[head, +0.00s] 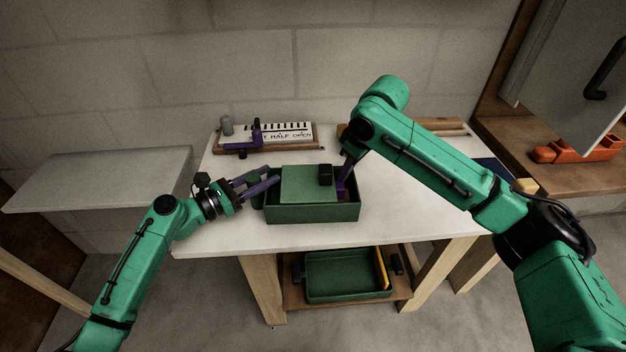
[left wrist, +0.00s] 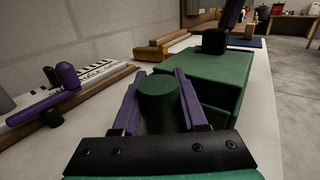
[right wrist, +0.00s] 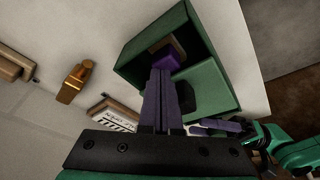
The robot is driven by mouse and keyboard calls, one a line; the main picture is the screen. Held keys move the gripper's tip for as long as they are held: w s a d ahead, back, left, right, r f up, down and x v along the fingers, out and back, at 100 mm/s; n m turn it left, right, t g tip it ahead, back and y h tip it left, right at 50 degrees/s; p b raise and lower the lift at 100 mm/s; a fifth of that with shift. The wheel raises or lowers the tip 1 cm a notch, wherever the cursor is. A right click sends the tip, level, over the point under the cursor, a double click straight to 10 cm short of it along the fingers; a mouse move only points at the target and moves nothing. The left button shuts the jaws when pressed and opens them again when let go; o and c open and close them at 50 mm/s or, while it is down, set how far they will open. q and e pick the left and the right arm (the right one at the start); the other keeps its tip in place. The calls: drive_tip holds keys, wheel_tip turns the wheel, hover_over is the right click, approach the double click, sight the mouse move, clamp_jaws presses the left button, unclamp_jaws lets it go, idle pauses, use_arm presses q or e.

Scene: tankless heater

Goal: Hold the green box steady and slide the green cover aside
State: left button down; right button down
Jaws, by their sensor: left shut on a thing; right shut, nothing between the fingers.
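The green box (head: 312,213) stands on the white table. The flat green cover (head: 303,184) lies over its left part, with a black knob (head: 325,171) near the cover's right edge. The box's right part is uncovered; the right wrist view shows the open inside (right wrist: 160,42). My left gripper (head: 268,180) is shut on the green cylindrical handle (left wrist: 158,100) at the box's left side. My right gripper (right wrist: 165,68) is shut and empty, pointing down at the uncovered part, beside the knob (right wrist: 187,96). Whether its fingers touch the knob or cover is unclear.
A board with a printed scale (head: 290,133) and a purple lever stands behind the box. A grey shelf (head: 100,178) is at the left. A second green tray (head: 345,275) sits on the shelf below the table. Free tabletop (head: 410,200) lies right of the box.

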drive_tip(key=shift+a, duration=1.05)
drive_tip(key=shift+d, duration=0.55)
wheel_tip(320, 180, up, 7)
drive_tip(key=shift+d, duration=0.1)
